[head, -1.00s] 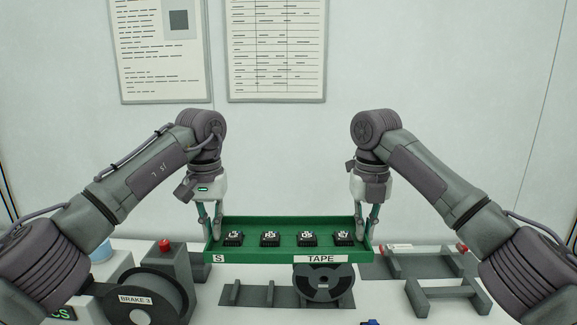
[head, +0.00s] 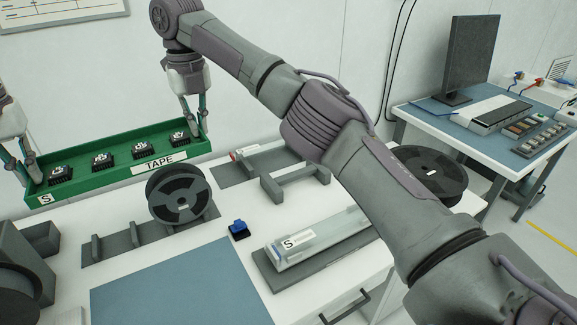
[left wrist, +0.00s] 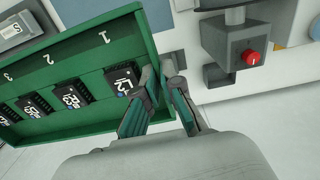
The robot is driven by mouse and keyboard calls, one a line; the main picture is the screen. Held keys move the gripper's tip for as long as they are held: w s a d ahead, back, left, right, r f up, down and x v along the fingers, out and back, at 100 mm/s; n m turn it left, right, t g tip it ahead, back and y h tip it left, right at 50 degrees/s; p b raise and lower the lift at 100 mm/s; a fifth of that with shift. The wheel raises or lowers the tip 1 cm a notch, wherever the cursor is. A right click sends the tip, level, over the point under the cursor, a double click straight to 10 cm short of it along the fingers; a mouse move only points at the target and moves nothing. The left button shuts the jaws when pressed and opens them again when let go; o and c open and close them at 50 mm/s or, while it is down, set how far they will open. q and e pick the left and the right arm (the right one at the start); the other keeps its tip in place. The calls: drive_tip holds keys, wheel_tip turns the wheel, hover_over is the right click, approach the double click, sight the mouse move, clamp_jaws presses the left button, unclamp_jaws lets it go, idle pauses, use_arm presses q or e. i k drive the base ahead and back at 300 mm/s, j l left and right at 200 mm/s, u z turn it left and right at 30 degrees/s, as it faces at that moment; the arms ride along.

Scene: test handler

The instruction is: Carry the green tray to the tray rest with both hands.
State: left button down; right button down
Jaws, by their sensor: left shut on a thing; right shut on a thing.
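The green tray (head: 108,180) is at the left of the head view, held above the white table's back edge and roughly level. It carries several black chips in a row and a "TAPE" label. My left gripper (head: 30,172) is shut on its left end wall; the left wrist view shows the fingers (left wrist: 160,75) around that wall beside the tray (left wrist: 100,55). My right gripper (head: 196,128) is shut on its right end. Grey racks with upright posts stand on the table, one at front left (head: 112,250) and one at right (head: 293,184); I cannot tell which is the tray rest.
A black reel (head: 178,192) stands before the tray. A blue block (head: 239,229), a blue mat (head: 180,290) and a long "S" case (head: 320,237) lie nearer. A red-button box (left wrist: 238,48) is beside the tray's left end. A second table (head: 440,113) with a monitor stands right.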

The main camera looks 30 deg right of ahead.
sight(296, 172)
drive_tip(key=i+l, duration=0.1)
drive_tip(key=l, duration=0.45)
drive_tip(key=i+l, duration=0.1)
drive_tip(key=l, duration=1)
drive_tip(key=i+l, duration=0.15)
drive_tip(key=l, duration=0.4)
drive_tip(key=z, duration=0.05)
